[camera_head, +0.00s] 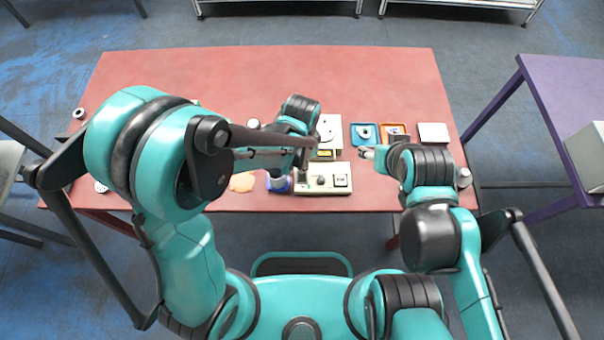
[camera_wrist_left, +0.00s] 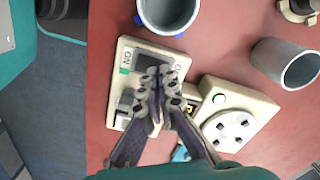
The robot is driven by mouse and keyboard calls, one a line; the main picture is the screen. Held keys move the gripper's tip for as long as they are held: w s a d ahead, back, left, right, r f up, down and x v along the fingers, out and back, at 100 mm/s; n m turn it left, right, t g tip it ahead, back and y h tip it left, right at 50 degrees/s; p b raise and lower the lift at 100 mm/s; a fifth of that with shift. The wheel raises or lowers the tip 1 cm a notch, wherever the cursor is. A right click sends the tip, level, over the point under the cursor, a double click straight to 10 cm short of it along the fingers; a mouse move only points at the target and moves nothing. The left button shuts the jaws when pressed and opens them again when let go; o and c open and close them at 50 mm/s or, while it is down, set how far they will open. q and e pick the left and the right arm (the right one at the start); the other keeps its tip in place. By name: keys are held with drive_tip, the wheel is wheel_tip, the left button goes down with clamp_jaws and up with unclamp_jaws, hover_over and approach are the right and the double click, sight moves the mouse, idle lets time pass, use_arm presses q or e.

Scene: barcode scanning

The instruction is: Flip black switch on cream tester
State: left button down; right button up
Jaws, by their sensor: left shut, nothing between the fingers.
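The cream tester (camera_head: 330,188) lies near the table's front edge in the head view. It also shows in the left wrist view (camera_wrist_left: 115,84). In the left wrist view the switch (camera_wrist_left: 152,61) lies beside an "ON" label and a green mark. My left gripper (camera_wrist_left: 159,72) is shut and empty, with its fingertips over the switch's edge and covering part of it. I cannot tell whether they touch. My right gripper (camera_head: 367,153) hovers right of the tester; its fingers are too small to read.
A cream device with a round dial (camera_wrist_left: 235,120) stands close behind the tester. Blue (camera_head: 357,133) and orange trays and a white box (camera_head: 433,132) are at the right. The back of the red table (camera_head: 270,75) is clear.

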use_arm(q)
drive_tip(key=shift+f+b, duration=0.45)
drive_tip(key=shift+f, duration=0.1)
drive_tip(key=shift+r, duration=0.15)
drive_tip(key=shift+r+p, duration=2.65)
drive_tip(key=shift+r, duration=0.8)
drive_tip(key=shift+a, duration=0.1)
drive_tip(key=s+a+r+n+t+b, duration=0.2)
drive_tip(key=a+r+n, duration=0.3)
drive_tip(key=a, duration=0.3)
drive_tip(key=s+a+r+n+t+b, duration=0.2)
drive_tip(key=s+a+r+n+t, duration=0.1)
drive_tip(key=a+r+n+t, duration=0.2)
drive_tip(key=shift+a+r+n, duration=0.4)
drive_tip(key=shift+a+n, duration=0.6)
drive_tip(key=shift+a, duration=1.3)
